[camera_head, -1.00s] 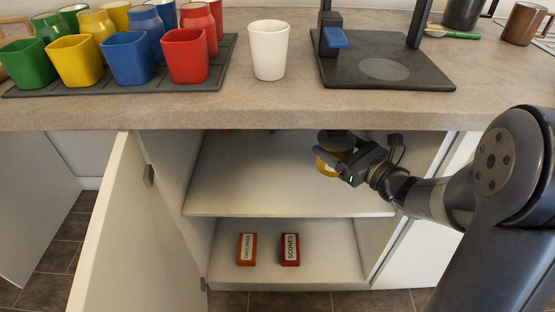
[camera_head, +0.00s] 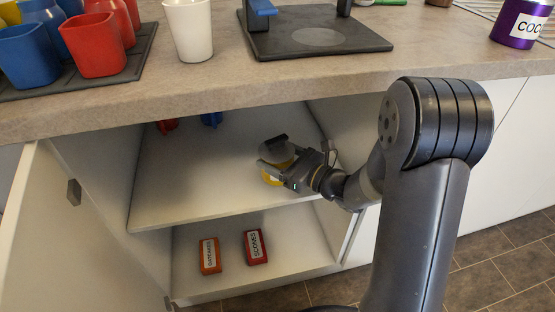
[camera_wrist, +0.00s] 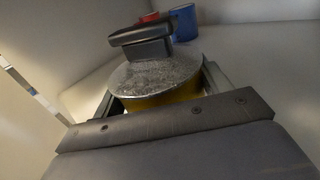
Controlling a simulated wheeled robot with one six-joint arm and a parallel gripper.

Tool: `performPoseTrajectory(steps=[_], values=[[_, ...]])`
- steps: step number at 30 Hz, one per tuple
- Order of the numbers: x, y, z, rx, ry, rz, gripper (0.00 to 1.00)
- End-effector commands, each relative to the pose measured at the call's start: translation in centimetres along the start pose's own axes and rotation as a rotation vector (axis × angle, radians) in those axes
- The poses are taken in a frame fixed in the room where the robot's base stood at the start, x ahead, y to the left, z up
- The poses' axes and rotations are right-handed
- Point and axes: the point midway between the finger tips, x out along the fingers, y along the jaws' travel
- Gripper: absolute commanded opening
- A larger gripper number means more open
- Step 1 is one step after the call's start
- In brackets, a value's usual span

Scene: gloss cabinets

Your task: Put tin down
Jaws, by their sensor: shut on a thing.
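The tin (camera_head: 273,179) is yellow with a grey metal lid. It is inside the open cabinet, at the right part of the upper shelf (camera_head: 190,190). In the wrist view the tin (camera_wrist: 160,82) sits upright between the jaws, its round lid facing up. My gripper (camera_head: 276,166) is shut on the tin and partly hides it in the head view. I cannot tell whether the tin's base touches the shelf.
A red thing (camera_head: 166,127) and a blue thing (camera_head: 211,119) stand at the back of the upper shelf. An orange box (camera_head: 209,256) and a red box (camera_head: 255,247) are on the lower shelf. The open door (camera_head: 50,235) is at left. The counter edge (camera_head: 230,105) overhangs the cabinet.

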Motion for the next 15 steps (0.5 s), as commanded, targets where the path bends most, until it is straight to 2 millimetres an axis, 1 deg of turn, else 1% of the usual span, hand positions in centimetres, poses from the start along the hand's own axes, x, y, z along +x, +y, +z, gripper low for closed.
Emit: performPoseTrajectory(steps=[5,9,10,15], values=[[0.02,-0.03,0.26,-0.002,-0.003,0.000,0.39],[0.02,-0.03,-0.21,-0.002,-0.003,0.000,0.39],[0.00,-0.02,-0.20,-0.001,-0.001,0.000,0.74],[0.00,-0.02,-0.13,-0.001,-0.001,0.000,0.88]])
